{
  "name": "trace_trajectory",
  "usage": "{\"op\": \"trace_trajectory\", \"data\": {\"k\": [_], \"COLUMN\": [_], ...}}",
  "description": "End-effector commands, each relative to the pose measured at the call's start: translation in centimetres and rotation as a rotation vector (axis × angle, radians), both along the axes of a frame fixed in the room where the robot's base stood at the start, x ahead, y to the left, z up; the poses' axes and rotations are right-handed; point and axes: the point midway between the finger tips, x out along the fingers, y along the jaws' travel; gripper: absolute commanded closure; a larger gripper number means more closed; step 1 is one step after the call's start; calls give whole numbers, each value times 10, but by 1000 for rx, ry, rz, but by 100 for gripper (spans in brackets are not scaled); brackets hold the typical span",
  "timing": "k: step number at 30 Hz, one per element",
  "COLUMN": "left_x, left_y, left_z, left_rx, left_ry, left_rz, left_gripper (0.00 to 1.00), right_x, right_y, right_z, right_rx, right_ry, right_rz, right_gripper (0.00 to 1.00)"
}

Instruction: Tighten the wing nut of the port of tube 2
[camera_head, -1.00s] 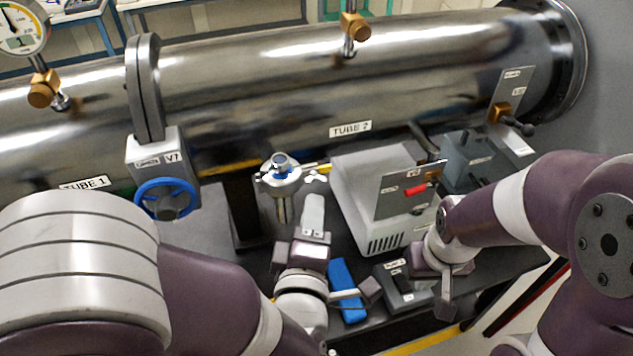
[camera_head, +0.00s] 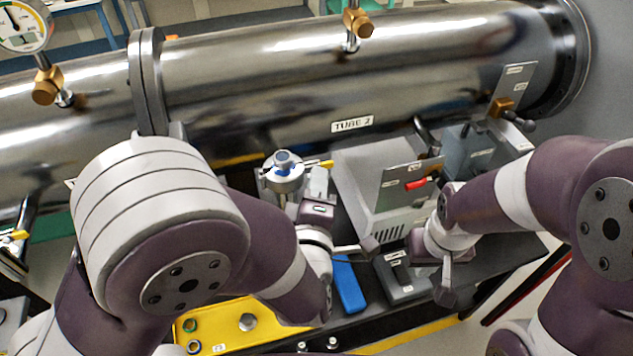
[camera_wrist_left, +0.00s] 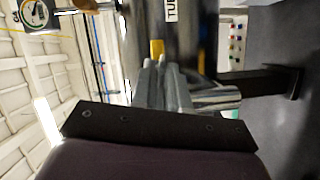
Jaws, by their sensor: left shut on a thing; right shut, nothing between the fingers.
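The port of tube 2 (camera_head: 283,174) is a small metal fitting with a blue centre and a clamp, below the large steel tube 2 (camera_head: 420,75). A yellow tab (camera_head: 326,164) sticks out at its right. My left gripper (camera_head: 318,182) is at the right side of the port, shut on the wing nut, which its fingers hide. In the left wrist view the two fingers (camera_wrist_left: 163,85) are close together beside the port's metal body (camera_wrist_left: 215,97). My right gripper (camera_head: 418,246) is shut and empty, in front of the grey box; its fingertips are hard to see.
A grey box (camera_head: 372,190) with a red switch stands right of the port. A blue block (camera_head: 348,287) and a dark grey device (camera_head: 402,277) lie on the bench in front. A yellow tray (camera_head: 232,322) with small parts is at the front left.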

Motion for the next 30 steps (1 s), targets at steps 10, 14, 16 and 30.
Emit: {"op": "trace_trajectory", "data": {"k": [10, 14, 16, 30], "left_x": [0, 0, 0, 0], "left_y": [-1, -1, -1, -1], "left_z": [3, 2, 2, 0], "left_rx": [348, 348, 348, 332], "left_ry": [119, 117, 116, 111], "left_rz": [-2, -1, -1, 0], "left_gripper": [100, 100, 100, 70], "right_x": [0, 0, 0, 0], "right_y": [0, 0, 0, 0], "right_z": [36, 34, 34, 31], "right_rx": [0, 0, 0, 0], "right_ry": [-1, -1, -1, -1], "right_rz": [0, 0, 0, 0], "right_gripper": [100, 100, 100, 100]}}
